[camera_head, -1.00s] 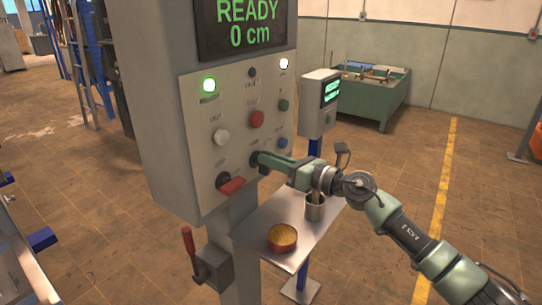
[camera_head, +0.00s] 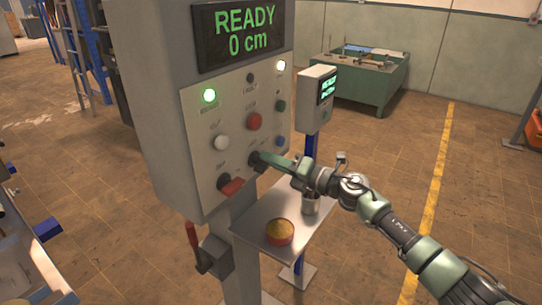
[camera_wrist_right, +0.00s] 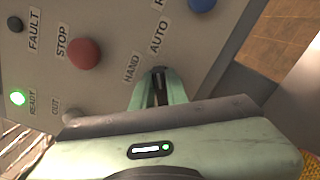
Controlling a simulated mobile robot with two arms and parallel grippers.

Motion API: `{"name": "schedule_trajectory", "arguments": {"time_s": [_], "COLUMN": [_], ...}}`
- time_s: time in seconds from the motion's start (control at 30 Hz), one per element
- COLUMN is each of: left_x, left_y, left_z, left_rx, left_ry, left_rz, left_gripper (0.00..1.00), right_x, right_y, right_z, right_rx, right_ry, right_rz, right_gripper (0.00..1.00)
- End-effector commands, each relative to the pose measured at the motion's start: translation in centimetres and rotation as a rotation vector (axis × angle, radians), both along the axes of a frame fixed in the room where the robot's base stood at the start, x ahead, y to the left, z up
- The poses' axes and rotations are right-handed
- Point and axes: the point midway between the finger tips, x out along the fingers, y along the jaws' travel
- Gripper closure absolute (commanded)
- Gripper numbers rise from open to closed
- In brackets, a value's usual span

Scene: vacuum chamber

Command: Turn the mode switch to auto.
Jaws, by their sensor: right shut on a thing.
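The control panel (camera_head: 199,150) on the grey cabinet carries the mode switch (camera_head: 254,158), a small dark knob at its lower middle. My right gripper (camera_head: 262,160) reaches it from the right. In the right wrist view, the gripper (camera_wrist_right: 158,92) is shut on the dark switch (camera_wrist_right: 158,84), whose body is mostly hidden between the fingers. The printed labels HAND (camera_wrist_right: 131,68) and AUTO (camera_wrist_right: 159,37) show beside the switch. I cannot tell clearly which label the switch points to. My left gripper is out of view.
A red stop button (camera_head: 254,121), a white button (camera_head: 221,142) and a red handle (camera_head: 232,186) sit near the switch. The display (camera_head: 240,32) reads READY 0 cm.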

Motion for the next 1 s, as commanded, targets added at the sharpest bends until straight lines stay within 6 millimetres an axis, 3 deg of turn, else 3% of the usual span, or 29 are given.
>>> {"name": "schedule_trajectory", "arguments": {"time_s": [0.67, 0.7, 0.77, 1.0], "left_x": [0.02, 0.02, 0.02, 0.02], "left_y": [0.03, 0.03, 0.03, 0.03], "left_z": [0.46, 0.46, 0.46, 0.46], "left_rx": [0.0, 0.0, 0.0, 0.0], "left_ry": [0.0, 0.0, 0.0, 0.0], "left_rz": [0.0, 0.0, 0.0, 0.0], "left_gripper": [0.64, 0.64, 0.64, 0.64], "right_x": [0.12, 0.12, 0.11, 0.08], "right_y": [-0.1, -0.1, -0.09, -0.07], "right_z": [-0.04, -0.04, -0.04, -0.07], "right_rx": [0.039, 0.039, 0.039, 0.037], "right_ry": [0.051, 0.051, 0.051, 0.05], "right_rz": [-0.003, -0.003, -0.003, -0.001], "right_gripper": [1.0, 0.77, 0.64, 0.64]}}
